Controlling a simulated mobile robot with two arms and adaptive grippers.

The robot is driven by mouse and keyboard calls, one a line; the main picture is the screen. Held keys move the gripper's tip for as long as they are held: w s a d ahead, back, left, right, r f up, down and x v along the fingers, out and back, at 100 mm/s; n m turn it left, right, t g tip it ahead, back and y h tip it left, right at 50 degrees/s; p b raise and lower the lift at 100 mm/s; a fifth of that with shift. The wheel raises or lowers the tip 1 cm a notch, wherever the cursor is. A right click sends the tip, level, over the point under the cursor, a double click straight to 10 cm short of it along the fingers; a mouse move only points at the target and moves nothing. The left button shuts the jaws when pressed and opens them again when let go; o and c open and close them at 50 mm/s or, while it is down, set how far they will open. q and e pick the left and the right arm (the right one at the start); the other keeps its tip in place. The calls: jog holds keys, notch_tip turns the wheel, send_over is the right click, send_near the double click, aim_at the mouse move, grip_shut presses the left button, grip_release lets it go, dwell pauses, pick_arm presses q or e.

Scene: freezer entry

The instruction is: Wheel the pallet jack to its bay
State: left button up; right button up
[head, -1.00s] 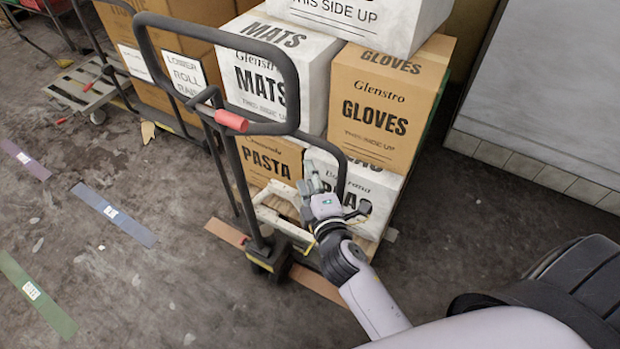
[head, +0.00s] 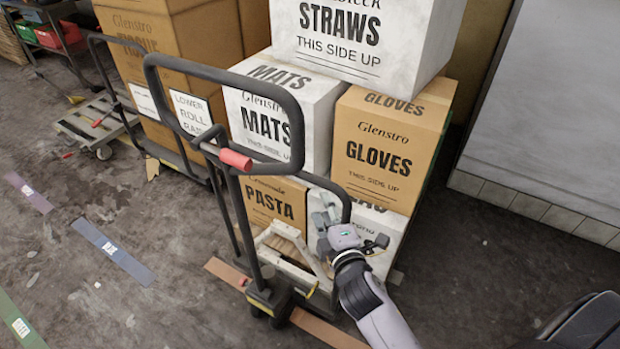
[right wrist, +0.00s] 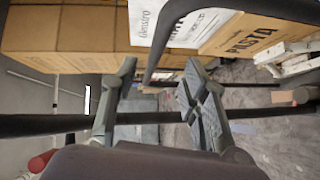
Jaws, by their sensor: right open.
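The pallet jack's black looped handle (head: 297,112) with a red grip (head: 236,159) stands upright in the middle of the head view. Its pale forks (head: 283,240) sit low in front of stacked cartons. My right gripper (head: 342,222) is open, right of the handle's shaft and in front of the lower cartons. In the right wrist view its two spread fingers (right wrist: 160,66) are in the foreground, with black bars crossing the view. I cannot tell whether a finger touches a bar. A red piece (right wrist: 42,160) shows at lower left there. My left gripper is not in view.
Cartons marked MATS (head: 262,122), GLOVES (head: 380,150) and PASTA (head: 275,203) stand behind the jack. A loaded trolley (head: 180,165) and a low pale cart (head: 95,122) stand left. A blue floor strip (head: 112,252) lies on clear floor at front left. A grey wall (head: 560,110) is right.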

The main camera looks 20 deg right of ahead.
aim_at(312, 182)
jog(key=w, duration=0.4)
jog(key=w+d+f, duration=0.1)
jog(key=w, duration=0.3)
jog(key=w+f, duration=0.1)
jog(key=w, duration=0.3)
jog(key=shift+w+d+p, duration=0.25)
jog(key=shift+w+p, duration=0.15)
jog(key=shift+c, duration=0.2)
grip_shut()
